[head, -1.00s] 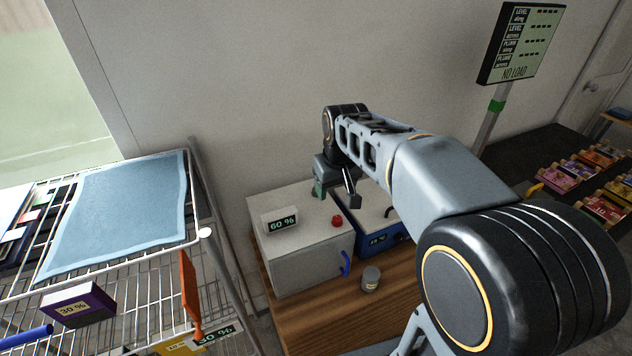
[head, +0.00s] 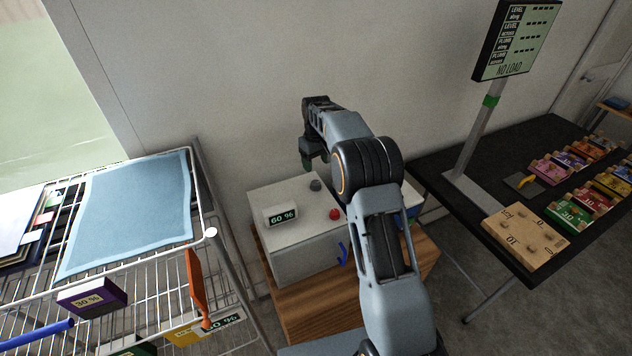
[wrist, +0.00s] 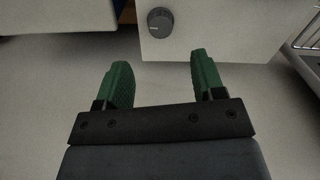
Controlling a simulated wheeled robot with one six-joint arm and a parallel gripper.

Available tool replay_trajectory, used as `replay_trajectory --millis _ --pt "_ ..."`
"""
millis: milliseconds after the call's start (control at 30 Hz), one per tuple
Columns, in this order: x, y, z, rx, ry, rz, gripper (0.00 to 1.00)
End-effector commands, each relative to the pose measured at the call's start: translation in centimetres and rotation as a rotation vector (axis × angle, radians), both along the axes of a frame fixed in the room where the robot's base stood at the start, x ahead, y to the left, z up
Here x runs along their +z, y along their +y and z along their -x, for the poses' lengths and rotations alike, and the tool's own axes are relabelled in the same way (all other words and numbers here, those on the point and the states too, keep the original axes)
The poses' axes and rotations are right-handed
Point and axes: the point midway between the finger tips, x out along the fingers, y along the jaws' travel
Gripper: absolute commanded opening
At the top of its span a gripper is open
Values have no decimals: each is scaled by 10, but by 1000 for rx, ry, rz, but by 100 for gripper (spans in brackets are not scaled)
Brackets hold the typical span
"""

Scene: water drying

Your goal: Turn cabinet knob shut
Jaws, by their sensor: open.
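The white cabinet (head: 277,198) stands on a wooden table in the head view. A grey round knob (head: 315,185) sits on its top near the back. In the wrist view the dark knob (wrist: 160,22) shows on the pale cabinet top (wrist: 220,40), with a small light mark on its face. My gripper (wrist: 160,76) is open, with two green fingers apart and nothing between them. The knob lies beyond the fingertips, roughly centred between them. In the head view my gripper (head: 310,165) is just above and behind the knob. The arm hides the cabinet's right side.
A red button (head: 334,214) and a 60 % display (head: 282,217) are on the cabinet, and a blue handle (head: 342,254) on its front. A wire rack (head: 205,285) stands close on the left. A black table (head: 475,232) with several coloured blocks is at right.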

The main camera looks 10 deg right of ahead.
Motion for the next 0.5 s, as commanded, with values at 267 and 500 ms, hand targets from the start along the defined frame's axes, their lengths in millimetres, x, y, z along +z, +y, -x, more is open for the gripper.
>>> replay_trajectory --millis 267,500 --pt "-52 0 1 0 3 0 63" --pt "-81 0 0 -1 1 0 63"
